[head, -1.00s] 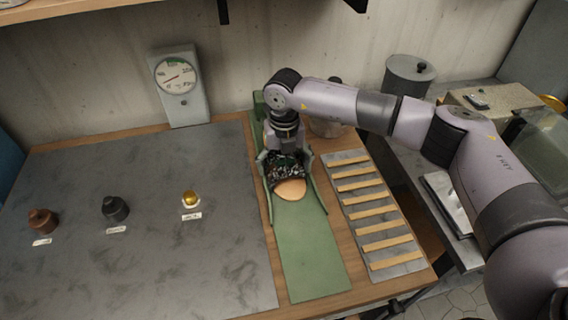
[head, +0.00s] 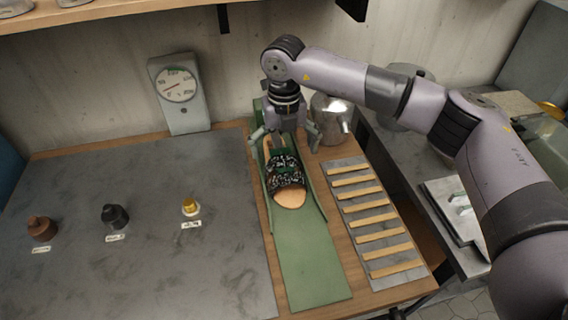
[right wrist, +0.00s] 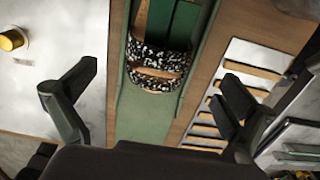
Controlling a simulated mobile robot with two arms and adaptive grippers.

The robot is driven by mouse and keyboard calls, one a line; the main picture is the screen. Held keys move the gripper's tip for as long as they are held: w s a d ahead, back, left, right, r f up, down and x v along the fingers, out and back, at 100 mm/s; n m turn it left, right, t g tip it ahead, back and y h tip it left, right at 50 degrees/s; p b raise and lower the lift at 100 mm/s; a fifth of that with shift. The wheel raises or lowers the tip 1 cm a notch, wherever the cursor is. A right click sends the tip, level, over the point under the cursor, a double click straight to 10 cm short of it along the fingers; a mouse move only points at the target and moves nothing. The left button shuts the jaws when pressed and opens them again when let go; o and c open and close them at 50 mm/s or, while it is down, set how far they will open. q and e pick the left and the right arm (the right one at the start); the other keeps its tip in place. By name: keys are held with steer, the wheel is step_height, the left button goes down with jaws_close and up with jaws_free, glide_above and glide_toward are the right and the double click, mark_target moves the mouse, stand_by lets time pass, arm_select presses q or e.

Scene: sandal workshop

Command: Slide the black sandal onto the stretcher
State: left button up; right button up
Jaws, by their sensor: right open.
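The black sandal (head: 287,172), its strap patterned in white, lies between the side rails of the green stretcher (head: 312,262). A tan rounded end shows past the strap toward the front, and a tan strip shows behind it. In the right wrist view the sandal strap (right wrist: 157,62) crosses the green stretcher (right wrist: 146,118), with a tan band across it. I cannot tell how far it sits on the stretcher. My right gripper (head: 285,141) is open and empty above the sandal's rear, its fingers spread wide to either side. My left gripper is not in view.
A slatted rack (head: 374,222) stands right of the stretcher. A metal pot (head: 331,118) is close behind my right gripper. A dial gauge (head: 181,98) stands at the back.

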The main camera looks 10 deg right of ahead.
steer(key=shift+r, duration=1.9)
